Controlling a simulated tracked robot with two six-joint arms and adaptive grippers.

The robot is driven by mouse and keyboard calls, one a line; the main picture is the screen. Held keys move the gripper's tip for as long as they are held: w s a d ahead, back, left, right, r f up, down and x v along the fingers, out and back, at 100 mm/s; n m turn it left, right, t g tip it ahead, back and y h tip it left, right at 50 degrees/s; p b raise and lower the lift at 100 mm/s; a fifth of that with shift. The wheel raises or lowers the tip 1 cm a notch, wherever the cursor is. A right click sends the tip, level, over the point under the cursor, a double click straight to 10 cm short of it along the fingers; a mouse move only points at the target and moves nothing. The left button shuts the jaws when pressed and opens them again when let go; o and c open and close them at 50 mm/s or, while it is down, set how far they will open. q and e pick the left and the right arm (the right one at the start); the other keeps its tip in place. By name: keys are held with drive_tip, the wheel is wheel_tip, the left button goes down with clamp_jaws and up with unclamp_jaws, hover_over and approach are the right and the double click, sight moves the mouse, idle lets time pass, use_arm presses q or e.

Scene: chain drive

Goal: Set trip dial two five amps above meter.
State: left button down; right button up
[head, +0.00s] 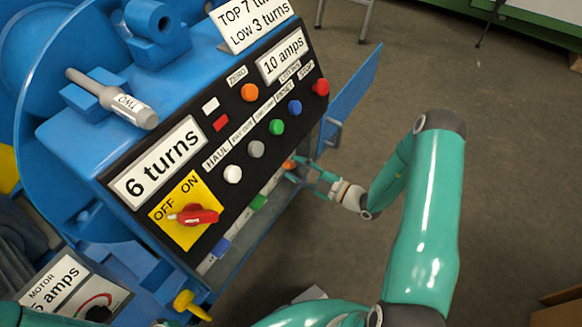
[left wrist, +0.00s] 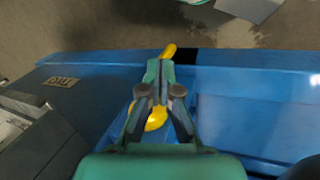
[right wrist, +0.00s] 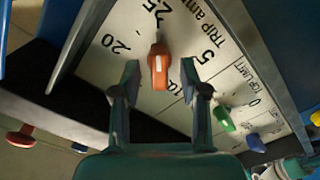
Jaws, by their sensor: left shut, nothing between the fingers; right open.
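The trip dial is a red-orange knob (right wrist: 158,68) on a white scale plate (right wrist: 112,62) marked 5, 10, 20, 25 and "TRIP am…" in the right wrist view. Its white-tipped end points up the picture, near the 25. In the head view the dial (head: 289,165) sits at the panel's lower right edge, partly hidden. My right gripper (right wrist: 160,72) is open, with one fingertip on each side of the knob; contact cannot be told. My left gripper (left wrist: 160,68) is shut and empty, over a yellow lever (left wrist: 155,118).
Beside the dial are a green knob (right wrist: 224,118) and a blue knob (right wrist: 256,143). The panel carries a red OFF/ON switch (head: 193,215), coloured buttons and a "6 turns" display (head: 160,160). An open blue door (head: 350,95) stands behind my right gripper.

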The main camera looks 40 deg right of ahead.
drive_tip(key=shift+x, duration=1.05)
clamp_jaws()
